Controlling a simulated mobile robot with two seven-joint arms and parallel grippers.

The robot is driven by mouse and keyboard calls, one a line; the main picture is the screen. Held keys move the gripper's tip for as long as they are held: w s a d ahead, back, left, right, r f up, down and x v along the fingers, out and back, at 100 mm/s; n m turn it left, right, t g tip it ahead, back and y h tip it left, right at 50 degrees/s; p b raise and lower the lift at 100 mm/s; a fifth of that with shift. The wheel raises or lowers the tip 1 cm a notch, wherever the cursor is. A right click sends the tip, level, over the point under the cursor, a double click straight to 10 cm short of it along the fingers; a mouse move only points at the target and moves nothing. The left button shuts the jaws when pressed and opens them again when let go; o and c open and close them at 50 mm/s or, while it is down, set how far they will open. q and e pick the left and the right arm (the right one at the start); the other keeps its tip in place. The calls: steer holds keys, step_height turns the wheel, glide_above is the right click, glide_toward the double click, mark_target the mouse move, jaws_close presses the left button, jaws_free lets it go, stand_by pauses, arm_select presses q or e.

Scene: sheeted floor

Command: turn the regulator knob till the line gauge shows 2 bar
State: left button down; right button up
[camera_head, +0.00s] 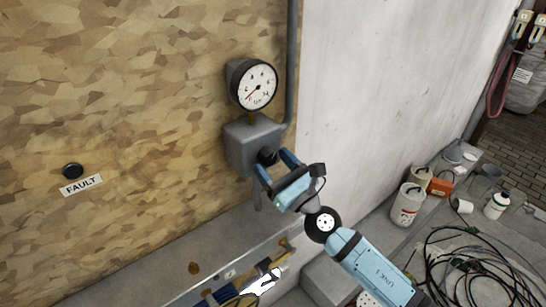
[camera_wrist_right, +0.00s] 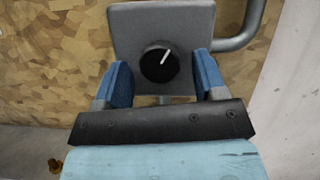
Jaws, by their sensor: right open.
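The regulator knob (camera_wrist_right: 159,63) is black and round with a white pointer line aimed up and slightly right. It sits on the front of a grey regulator box (camera_head: 250,142) on the wall. The line gauge (camera_head: 257,86) above the box has a white dial; its red needle points down and left, and its numbers are too small to read surely. My right gripper (camera_head: 276,169) is open in front of the box, its blue fingers on either side of the knob. The right wrist view also shows its fingers (camera_wrist_right: 163,80), apart from the knob. My left gripper is out of view.
A grey pipe (camera_head: 291,60) runs up the wall beside the gauge. A black button (camera_head: 72,171) with a FAULT label (camera_head: 81,185) is at left. A grey ledge (camera_head: 160,258) lies below. Buckets (camera_head: 407,204), bottles and coiled cables (camera_head: 470,265) clutter the right.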

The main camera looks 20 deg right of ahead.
steer(key=shift+w, duration=0.15)
steer(key=c, duration=0.9)
steer(key=shift+a, duration=0.1)
steer(key=shift+m, duration=0.4)
steer(key=m+h, duration=0.1)
steer(key=m, duration=0.1)
steer(key=m+t+h, duration=0.1)
steer(key=m+h, duration=0.1)
steer(key=m, duration=0.1)
steer(key=shift+a+r+p, duration=0.1)
steer(key=shift+a+p, duration=0.05)
steer(key=shift+p, duration=0.25)
steer(key=shift+a+r+m+h+p, duration=0.1)
steer(key=shift+m+h+p, duration=0.25)
steer(key=shift+m+h, duration=0.95)
steer(key=shift+m+h+p, duration=0.3)
steer(key=shift+m+h, duration=0.2)
steer(key=shift+m, duration=1.6)
